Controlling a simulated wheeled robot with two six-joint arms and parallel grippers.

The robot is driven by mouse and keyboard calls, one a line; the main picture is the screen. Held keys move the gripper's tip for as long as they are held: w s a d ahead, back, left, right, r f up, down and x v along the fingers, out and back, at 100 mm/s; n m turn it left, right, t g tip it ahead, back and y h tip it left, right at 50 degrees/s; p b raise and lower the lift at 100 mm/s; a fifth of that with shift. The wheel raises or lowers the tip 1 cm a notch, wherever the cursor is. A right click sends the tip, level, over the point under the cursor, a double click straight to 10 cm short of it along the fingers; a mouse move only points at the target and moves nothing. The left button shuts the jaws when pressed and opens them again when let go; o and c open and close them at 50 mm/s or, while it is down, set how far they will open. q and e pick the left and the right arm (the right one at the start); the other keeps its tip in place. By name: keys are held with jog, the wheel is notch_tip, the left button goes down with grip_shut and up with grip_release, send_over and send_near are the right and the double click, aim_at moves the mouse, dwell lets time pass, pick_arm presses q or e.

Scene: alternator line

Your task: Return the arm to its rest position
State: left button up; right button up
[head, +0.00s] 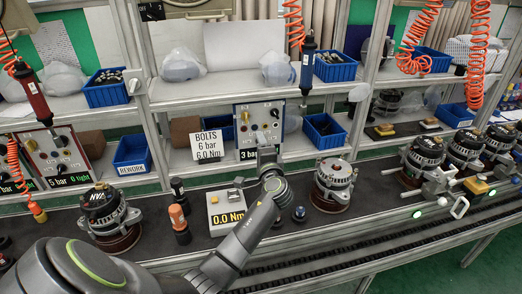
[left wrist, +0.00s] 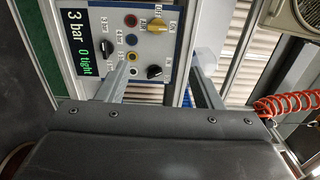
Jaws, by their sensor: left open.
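My left arm (head: 235,240) reaches in from the lower left of the head view, over the conveyor and the bench. My left gripper (head: 268,160) is at the far end of it, in front of the control panel (head: 258,122) with knobs. In the left wrist view the two fingers of the gripper (left wrist: 160,75) stand wide apart with nothing between them. The panel (left wrist: 128,45) shows behind the fingers, with a "3 bar 0 tight" display. My right gripper is not in view.
Alternators stand on the bench at left (head: 108,218), at centre (head: 334,186) and several at right (head: 424,158). An orange-topped tool (head: 178,220) and a "0.0 Nm" box (head: 227,213) stand left of my arm. Orange coiled hoses (head: 424,35) hang above.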

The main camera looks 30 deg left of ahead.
pick_arm(q)
jog(key=s+f+n+g+h, duration=0.3)
jog(key=s+f, duration=0.5)
jog(key=s, duration=0.3)
jog(key=s+f+n+g+h, duration=0.2)
jog(key=s+f+n, duration=0.1)
jog(key=s+f, duration=0.55)
jog(key=s+d+n+g+h, duration=0.25)
jog(key=s+d, duration=0.25)
jog(key=s, duration=0.6)
jog(key=s+d+n+g+h, duration=0.1)
jog(key=s+d+h, duration=0.3)
jog(key=s, duration=0.6)
notch_tip(320, 180, down, 26)
jog(key=a+g+b, duration=0.1)
jog(key=a, duration=0.1)
jog(key=s+d+f+g+b, duration=0.1)
jog(key=s+f, duration=1.4)
jog(key=f, duration=0.2)
jog(key=shift+d+f+h+b, duration=0.35)
jog(key=shift+d+f+b, duration=0.05)
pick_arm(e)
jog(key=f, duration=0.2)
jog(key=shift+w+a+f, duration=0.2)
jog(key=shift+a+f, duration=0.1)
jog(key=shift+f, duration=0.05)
